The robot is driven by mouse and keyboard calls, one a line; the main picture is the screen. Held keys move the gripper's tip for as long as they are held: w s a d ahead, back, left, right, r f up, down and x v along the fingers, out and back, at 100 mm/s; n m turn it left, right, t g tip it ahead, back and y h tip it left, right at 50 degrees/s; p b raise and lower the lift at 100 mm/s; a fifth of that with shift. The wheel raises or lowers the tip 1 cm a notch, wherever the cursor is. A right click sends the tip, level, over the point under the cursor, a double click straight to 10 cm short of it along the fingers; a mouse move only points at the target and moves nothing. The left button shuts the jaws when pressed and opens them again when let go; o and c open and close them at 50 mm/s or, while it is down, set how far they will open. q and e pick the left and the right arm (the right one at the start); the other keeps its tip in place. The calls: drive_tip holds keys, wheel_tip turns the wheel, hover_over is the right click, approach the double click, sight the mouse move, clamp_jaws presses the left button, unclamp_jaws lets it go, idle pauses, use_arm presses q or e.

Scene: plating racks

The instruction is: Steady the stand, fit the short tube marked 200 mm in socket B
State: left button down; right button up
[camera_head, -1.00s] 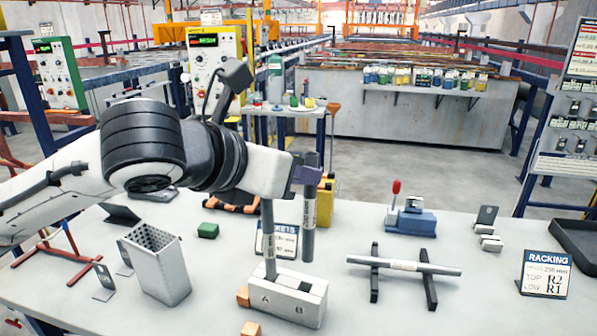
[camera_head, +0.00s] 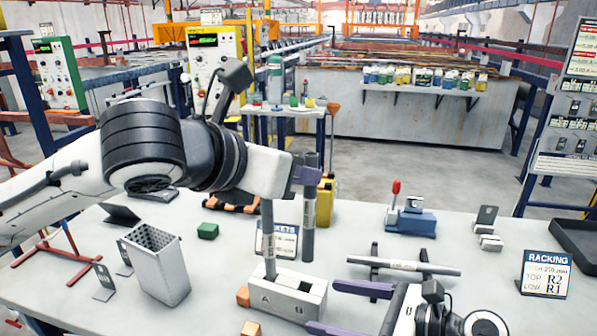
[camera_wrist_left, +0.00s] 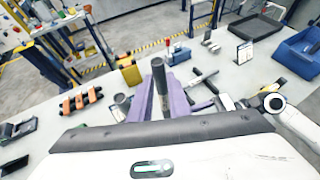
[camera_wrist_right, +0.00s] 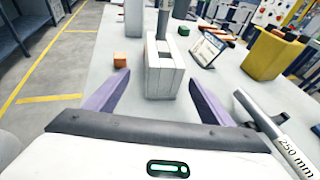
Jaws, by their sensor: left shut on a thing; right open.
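The pale stand (camera_head: 302,293) is upright on the table, with letters on its front. One grey tube (camera_head: 268,240) stands in its left socket, A. My left gripper (camera_head: 308,175) is shut on another grey tube (camera_head: 309,215), held near upright above the right side of the stand, its lower end clear of the block. Its print is too small to read. This tube also shows in the left wrist view (camera_wrist_left: 159,80). My right gripper (camera_head: 322,306) is open, its fingers around the stand's right end, which shows in the right wrist view (camera_wrist_right: 165,80); I cannot tell contact.
A tube marked 250 mm (camera_head: 440,269) lies on black rests, close by my right gripper. Orange cubes (camera_head: 243,296) sit left of the stand. A perforated bin (camera_head: 165,280), a sockets sign (camera_head: 279,240), a blue fixture (camera_head: 410,222) and a racking sign (camera_head: 545,274) stand around.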

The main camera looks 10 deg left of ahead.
sight(293, 298)
drive_tip(key=x, duration=0.9)
drive_tip(key=shift+a+f, duration=0.1)
drive_tip(key=shift+a, duration=0.25)
drive_tip(key=shift+c, duration=0.2)
drive_tip(key=shift+c, duration=1.3)
drive_tip(key=c, duration=1.2)
